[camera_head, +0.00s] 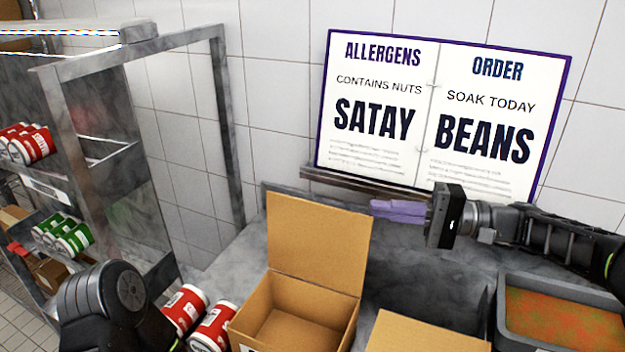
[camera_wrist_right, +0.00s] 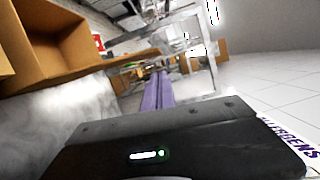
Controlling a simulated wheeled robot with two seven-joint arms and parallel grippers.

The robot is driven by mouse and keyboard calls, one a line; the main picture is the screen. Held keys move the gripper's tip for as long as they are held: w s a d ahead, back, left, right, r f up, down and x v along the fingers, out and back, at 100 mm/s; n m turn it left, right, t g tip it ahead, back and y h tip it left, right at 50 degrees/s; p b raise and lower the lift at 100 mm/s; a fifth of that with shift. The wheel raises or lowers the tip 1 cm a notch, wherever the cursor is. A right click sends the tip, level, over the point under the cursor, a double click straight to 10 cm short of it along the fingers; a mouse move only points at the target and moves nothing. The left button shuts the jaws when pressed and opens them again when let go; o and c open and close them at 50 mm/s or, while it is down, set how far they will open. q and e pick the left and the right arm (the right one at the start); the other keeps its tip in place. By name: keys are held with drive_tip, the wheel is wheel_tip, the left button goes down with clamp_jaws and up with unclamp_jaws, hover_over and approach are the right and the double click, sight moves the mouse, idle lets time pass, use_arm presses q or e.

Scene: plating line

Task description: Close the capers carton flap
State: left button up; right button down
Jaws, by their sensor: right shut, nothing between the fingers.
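An open cardboard carton (camera_head: 252,325) stands on the grey counter at the lower middle of the head view. Its flap (camera_head: 317,243) stands upright at the back, and the inside that shows is empty. No capers label can be read on it. My right gripper (camera_head: 374,209) is shut and empty, to the right of the flap and apart from it, with its purple fingers pointing left. In the right wrist view the fingers (camera_wrist_right: 158,90) lie together, and a cardboard carton (camera_wrist_right: 60,45) is at the upper left. My left arm is at the lower left; its gripper is out of view.
Red cans (camera_head: 212,328) lie left of the carton. A second cardboard box (camera_head: 425,335) and a grey tray (camera_head: 503,310) with orange-green contents are on the right. A board (camera_head: 440,115) stands behind on a ledge. A metal shelf (camera_head: 105,160) with cans is at the left.

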use_arm(q)
wheel_tip(320, 180, up, 3)
drive_tip(key=p, duration=0.3)
drive_tip(key=shift+s+a+r, duration=0.1)
drive_tip(key=shift+s+a, duration=0.05)
use_arm(e)
drive_tip(key=w+a, duration=0.1)
drive_tip(key=a, duration=0.9)
drive_tip(key=shift+w+r, duration=0.15)
